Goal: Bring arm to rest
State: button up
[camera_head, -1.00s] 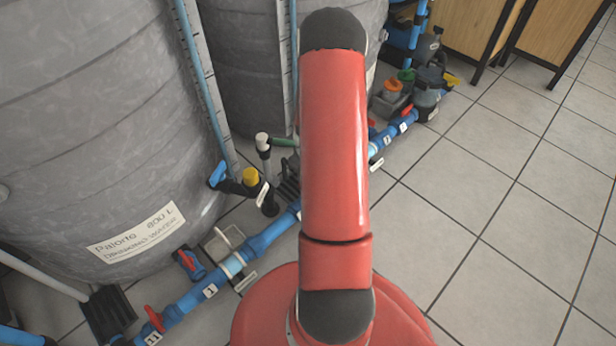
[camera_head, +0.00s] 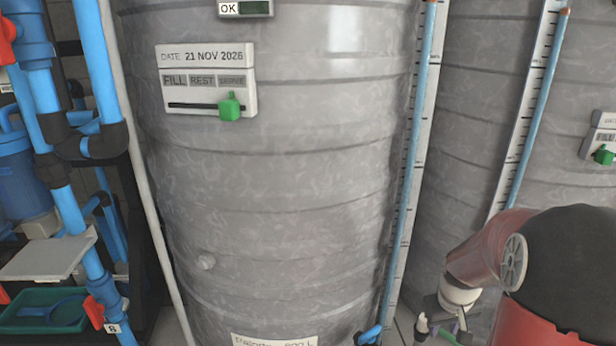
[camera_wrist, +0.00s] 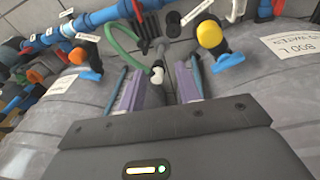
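My red arm (camera_head: 560,290) shows at the lower right of the head view, folded in front of the second tank. My gripper (camera_wrist: 158,82) shows in the wrist view with its two purple-grey fingers apart and nothing held between them. Beyond the fingers are a green hose (camera_wrist: 122,46) with a white end and a yellow-capped valve (camera_wrist: 209,34). I cannot tell how far these are from the fingertips. In the head view the gripper end is small and partly cut off by the lower edge.
A second tank (camera_head: 470,120) stands to the right. Blue pipes (camera_head: 95,60), a grey shelf (camera_head: 48,256) and a green tray (camera_head: 45,310) are at the left.

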jog(key=s+a+r+t+p, duration=0.2)
jog(key=s+a+r, duration=0.6)
jog(key=r, duration=0.3)
jog(key=s+a+r+t+y+p, duration=0.1)
jog(key=s+a+r+p, duration=0.2)
jog(key=s+a+r, duration=0.5)
notch_tip(320, 180, up, 4)
jog(key=shift+s+a+f+t+p, duration=0.1)
jog(key=shift+s+a+t+p, duration=0.15)
jog(key=shift+t+p, duration=0.15)
jog(key=shift+d+m, duration=0.15)
jog(key=shift+m, duration=0.15)
